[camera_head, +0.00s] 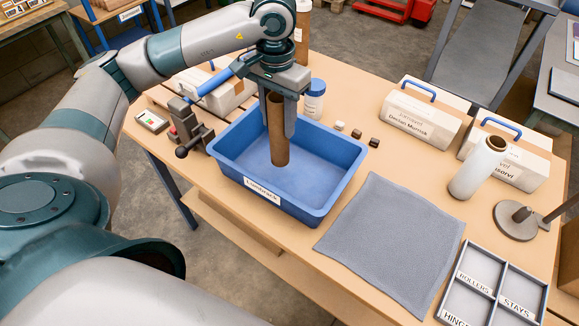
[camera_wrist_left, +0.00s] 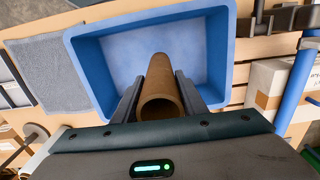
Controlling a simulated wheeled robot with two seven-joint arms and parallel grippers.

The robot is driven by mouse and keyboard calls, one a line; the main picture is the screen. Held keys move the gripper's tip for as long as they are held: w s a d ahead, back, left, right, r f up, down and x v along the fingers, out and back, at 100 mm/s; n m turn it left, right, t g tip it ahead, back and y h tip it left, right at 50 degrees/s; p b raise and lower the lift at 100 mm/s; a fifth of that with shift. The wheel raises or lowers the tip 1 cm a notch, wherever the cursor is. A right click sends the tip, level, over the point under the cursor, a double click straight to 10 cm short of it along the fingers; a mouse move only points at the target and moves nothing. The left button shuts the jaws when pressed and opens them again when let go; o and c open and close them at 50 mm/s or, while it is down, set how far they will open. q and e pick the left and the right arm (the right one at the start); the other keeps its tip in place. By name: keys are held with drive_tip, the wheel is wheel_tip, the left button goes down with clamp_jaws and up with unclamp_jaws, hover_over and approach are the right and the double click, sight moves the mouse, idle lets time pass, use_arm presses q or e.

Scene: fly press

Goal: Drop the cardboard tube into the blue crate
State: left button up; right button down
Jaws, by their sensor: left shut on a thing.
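The brown cardboard tube (camera_head: 278,130) is upright between the fingers of my left gripper (camera_head: 279,125), which is shut on it. The tube is over the blue crate (camera_head: 316,207), with its lower end within the crate's outline. I cannot tell whether it touches the crate floor. In the left wrist view the tube (camera_wrist_left: 160,90) shows its open near end between the two fingers (camera_wrist_left: 158,92), with the blue crate (camera_wrist_left: 222,50) beyond it. The crate carries a white label on its front and looks empty inside. My right gripper does not show.
A grey mat (camera_head: 391,240) lies right of the crate, with a divided tray (camera_head: 493,287) beyond it. A small vise (camera_head: 190,132) stands left of the crate. A white jar (camera_head: 315,98), small blocks (camera_head: 357,133), toolboxes (camera_head: 424,115) and a white roll (camera_head: 478,168) stand behind and to the right.

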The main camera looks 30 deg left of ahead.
use_arm(q)
drive_tip(key=o, duration=1.1)
drive_tip(key=shift+o, duration=0.2)
drive_tip(key=shift+r, duration=0.2)
wheel_tip(320, 180, up, 17)
drive_tip(key=b, duration=0.2)
idle(0.7)
